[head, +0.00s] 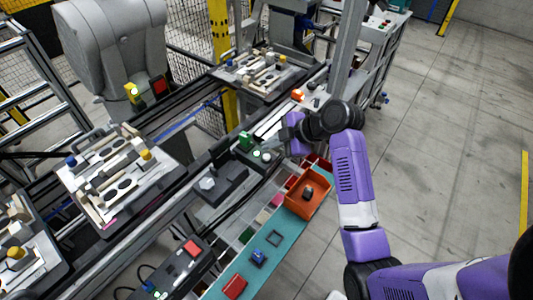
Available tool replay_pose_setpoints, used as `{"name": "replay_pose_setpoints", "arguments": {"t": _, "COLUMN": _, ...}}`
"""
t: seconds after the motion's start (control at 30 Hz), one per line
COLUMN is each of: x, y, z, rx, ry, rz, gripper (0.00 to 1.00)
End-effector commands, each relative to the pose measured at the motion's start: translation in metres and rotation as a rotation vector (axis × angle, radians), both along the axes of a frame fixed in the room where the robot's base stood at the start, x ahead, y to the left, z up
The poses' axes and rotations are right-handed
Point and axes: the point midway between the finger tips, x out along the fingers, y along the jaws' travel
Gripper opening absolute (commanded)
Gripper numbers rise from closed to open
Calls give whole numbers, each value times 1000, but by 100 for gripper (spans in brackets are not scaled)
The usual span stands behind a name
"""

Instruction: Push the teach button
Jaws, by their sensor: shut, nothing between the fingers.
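My gripper (274,150) is at the end of my purple arm, over the rail beside the conveyor, in the middle of the head view. Its fingers are small here and look closed, with nothing seen between them. A dark control box (225,183) with a pale knob on top is just left of it. Another dark box (178,268) with a red top part (193,247) lies at lower left. No label can be read, so I cannot tell which part is the teach button, or whether my gripper touches anything.
An orange bin (306,204) with a dark part inside sits on the teal shelf (226,263), below my wrist. Pallets (115,205) with fixtures stand along the conveyor. A metal post (352,45) rises behind my wrist. The floor (450,130) at right is clear.

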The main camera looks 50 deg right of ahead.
Motion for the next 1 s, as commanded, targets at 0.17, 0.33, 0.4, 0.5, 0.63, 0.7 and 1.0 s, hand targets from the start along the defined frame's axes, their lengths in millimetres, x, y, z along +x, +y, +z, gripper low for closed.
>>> {"name": "replay_pose_setpoints", "arguments": {"t": 0.17, "x": 0, "y": 0, "z": 21, "rx": 0, "ry": 0, "rz": 0, "gripper": 0}}
{"name": "replay_pose_setpoints", "arguments": {"t": 0.33, "x": 0, "y": 0, "z": 34, "rx": 1, "ry": 0, "rz": -1, "gripper": 0}}
{"name": "replay_pose_setpoints", "arguments": {"t": 0.4, "x": 0, "y": 0, "z": 35, "rx": 1, "ry": 0, "rz": -1, "gripper": 0}}
{"name": "replay_pose_setpoints", "arguments": {"t": 0.5, "x": 0, "y": 0, "z": 34, "rx": 1, "ry": 1, "rz": 0, "gripper": 0}}
{"name": "replay_pose_setpoints", "arguments": {"t": 0.63, "x": 0, "y": 0, "z": 34, "rx": 1, "ry": 0, "rz": -1, "gripper": 0}}
{"name": "replay_pose_setpoints", "arguments": {"t": 0.7, "x": 0, "y": 0, "z": 34, "rx": 0, "ry": 0, "rz": 0, "gripper": 0}}
{"name": "replay_pose_setpoints", "arguments": {"t": 1.0, "x": 0, "y": 0, "z": 34, "rx": 0, "ry": 0, "rz": 0, "gripper": 0}}
